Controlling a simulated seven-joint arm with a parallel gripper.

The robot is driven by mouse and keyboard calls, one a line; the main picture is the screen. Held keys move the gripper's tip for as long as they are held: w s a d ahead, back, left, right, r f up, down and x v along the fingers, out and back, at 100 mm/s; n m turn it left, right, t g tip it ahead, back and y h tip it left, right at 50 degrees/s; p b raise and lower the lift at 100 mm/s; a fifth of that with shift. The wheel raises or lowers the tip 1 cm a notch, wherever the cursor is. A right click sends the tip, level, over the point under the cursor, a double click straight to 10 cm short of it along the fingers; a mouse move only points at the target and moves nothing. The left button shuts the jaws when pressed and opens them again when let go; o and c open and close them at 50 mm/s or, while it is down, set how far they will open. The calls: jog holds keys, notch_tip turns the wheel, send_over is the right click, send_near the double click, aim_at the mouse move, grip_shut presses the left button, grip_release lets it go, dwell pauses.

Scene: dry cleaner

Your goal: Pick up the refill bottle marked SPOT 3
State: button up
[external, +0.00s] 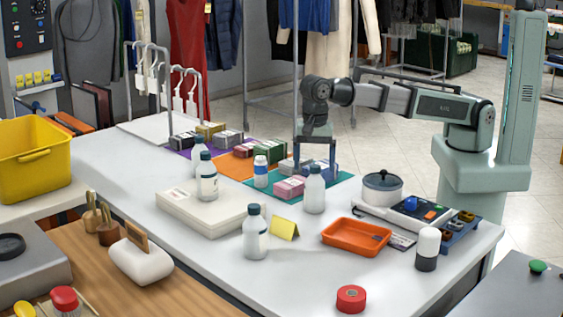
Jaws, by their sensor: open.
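Label writing is too small to read, so I cannot tell which bottle is marked SPOT 3. My gripper (315,164) is open and points down, close above and apparently behind the right bottle. Nothing shows between its fingers; its exact gap to that bottle is unclear.
Wrapped bundles (289,188) lie on coloured mats under and left of my gripper. An orange tray (356,238), a lidded pot (382,187), a yellow card (285,229), a white-topped container (427,248) and red tape (351,298) stand nearby.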

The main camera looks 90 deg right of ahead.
aim_at(314, 187)
jog(key=shift+s+a+f, duration=0.15)
jog(key=shift+f, duration=2.25)
jog(key=c, duration=1.3)
jog(key=shift+c, duration=0.2)
